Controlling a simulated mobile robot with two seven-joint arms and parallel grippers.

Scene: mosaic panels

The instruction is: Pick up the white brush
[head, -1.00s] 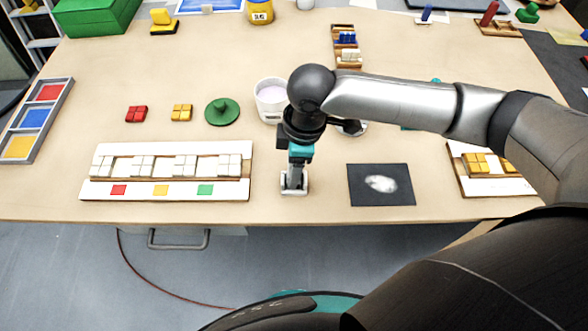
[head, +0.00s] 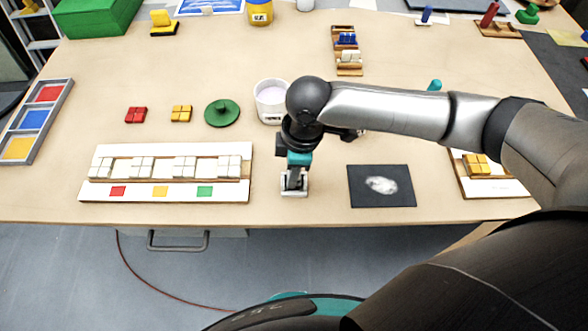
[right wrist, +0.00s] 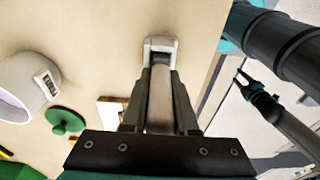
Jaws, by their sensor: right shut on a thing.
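The white brush (head: 294,191) is at the front of the table, between the long white panel and the dark square. In the right wrist view its white end (right wrist: 160,46) shows beyond the fingertips, with a pale part between the fingers. My right gripper (head: 295,181) points down and is shut on the white brush. Whether the brush touches the table cannot be told. What looks like my left gripper (right wrist: 243,80) shows small in the right wrist view, away from the table; its jaw state is unclear.
A long white panel (head: 100,192) with white tiles lies left of the gripper. A dark square (head: 360,198) with a white patch lies to the right. A white bucket (head: 268,109) and a green lidded thing (head: 222,112) stand behind. The table's front edge is close.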

